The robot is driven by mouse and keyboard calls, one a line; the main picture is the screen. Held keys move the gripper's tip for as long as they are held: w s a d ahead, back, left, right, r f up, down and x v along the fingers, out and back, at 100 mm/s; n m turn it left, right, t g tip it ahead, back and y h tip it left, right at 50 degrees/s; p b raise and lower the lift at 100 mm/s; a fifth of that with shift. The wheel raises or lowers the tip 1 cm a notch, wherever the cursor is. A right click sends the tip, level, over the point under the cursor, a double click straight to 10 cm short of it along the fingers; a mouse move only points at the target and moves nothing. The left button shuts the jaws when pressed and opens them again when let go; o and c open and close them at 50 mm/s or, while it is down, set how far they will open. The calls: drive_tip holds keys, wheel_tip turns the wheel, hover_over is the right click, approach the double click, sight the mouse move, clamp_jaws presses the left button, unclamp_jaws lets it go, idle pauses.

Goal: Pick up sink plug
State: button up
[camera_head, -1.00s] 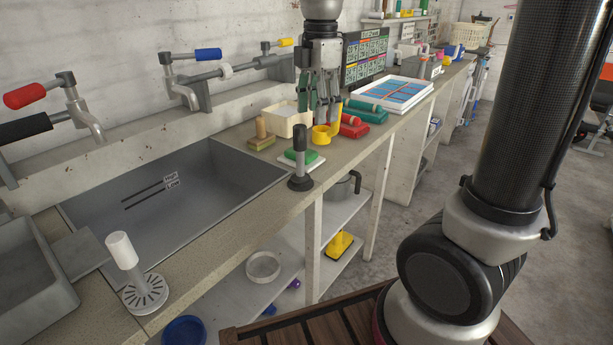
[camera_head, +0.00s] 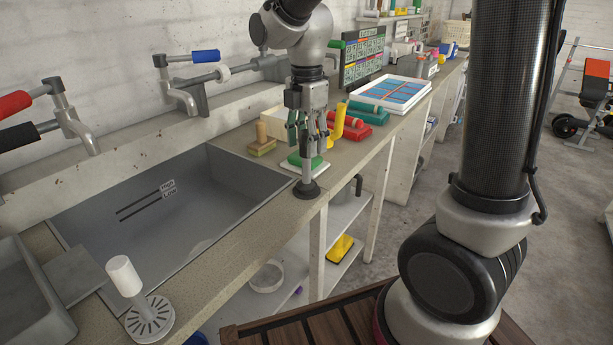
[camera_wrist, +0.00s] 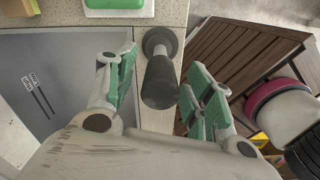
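The sink plug, a dark round base (camera_head: 306,191) with an upright dark handle, stands on the counter's front strip, right of the sink. My gripper (camera_head: 308,147) is above it, pointing down, with its fingers around the upper part of the handle in the head view. In the wrist view the plug (camera_wrist: 160,82) lies between the two green-padded fingers of my gripper (camera_wrist: 160,72), with gaps on both sides. The gripper is open and holds nothing. The fingers partly hide the handle in the head view.
The grey sink basin (camera_head: 125,225) is to the left. A white-handled slotted disc (camera_head: 149,318) stands at its front corner. A green sponge on a white dish (camera_head: 304,164), a wooden-handled brush (camera_head: 262,142) and a red block (camera_head: 345,133) are close behind the plug.

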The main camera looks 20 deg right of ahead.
clamp_jaws()
